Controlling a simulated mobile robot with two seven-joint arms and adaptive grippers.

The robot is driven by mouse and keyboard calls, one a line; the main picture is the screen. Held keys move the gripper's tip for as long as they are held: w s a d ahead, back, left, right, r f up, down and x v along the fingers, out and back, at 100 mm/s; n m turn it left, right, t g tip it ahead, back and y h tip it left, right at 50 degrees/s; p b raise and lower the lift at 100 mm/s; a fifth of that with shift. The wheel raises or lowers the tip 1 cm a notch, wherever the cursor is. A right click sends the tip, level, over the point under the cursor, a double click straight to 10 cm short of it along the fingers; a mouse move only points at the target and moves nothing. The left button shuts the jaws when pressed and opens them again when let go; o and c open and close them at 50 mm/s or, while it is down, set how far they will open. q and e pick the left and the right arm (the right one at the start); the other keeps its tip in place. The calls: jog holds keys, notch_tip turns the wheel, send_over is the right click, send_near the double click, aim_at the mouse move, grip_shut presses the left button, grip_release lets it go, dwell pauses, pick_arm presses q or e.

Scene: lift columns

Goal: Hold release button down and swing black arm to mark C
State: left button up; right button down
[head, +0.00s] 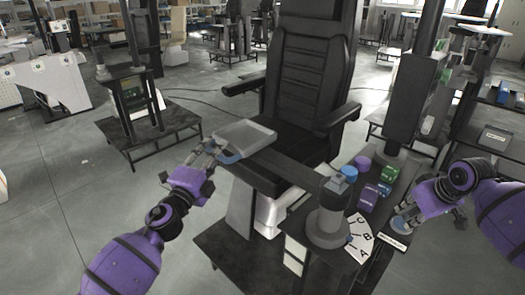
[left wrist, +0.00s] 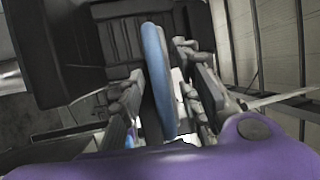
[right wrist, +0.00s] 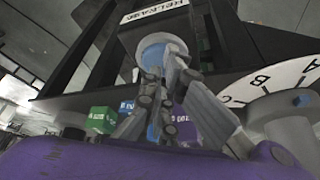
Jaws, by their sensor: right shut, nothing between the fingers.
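The black arm (head: 290,165) runs from a grey post (head: 328,222) to a grey tray (head: 246,134) in front of the black chair. A blue handle (head: 229,158) sits at the tray's near edge. My left gripper (head: 215,150) is at this handle; in the left wrist view its fingers stand open on either side of the blue handle (left wrist: 157,80). White plates beside the post carry marks C (head: 360,219), B (head: 367,237) and A (head: 362,254). My right gripper (right wrist: 160,75) is shut and empty, its tips over the blue-rimmed release button (right wrist: 150,45) by the RELEASE label (right wrist: 155,12); I cannot tell whether it is pressed.
The chair (head: 310,75) stands behind the arm. A dark stand (head: 135,100) is at the left; grey floor is clear around it.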

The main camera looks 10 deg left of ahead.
pick_arm(q)
jog(key=shift+w, duration=0.15)
jog(key=shift+c, duration=0.5)
grip_shut()
jog(key=s+d+n+g+y, duration=0.2)
jog(key=s+n+y, duration=0.5)
jog(key=s, duration=1.5)
jog(key=shift+s+d+f+n+y, duration=0.15)
jog(key=shift+s+d+n+y, duration=0.3)
jog(key=shift+y, duration=2.25)
jog(key=shift+w, duration=0.2)
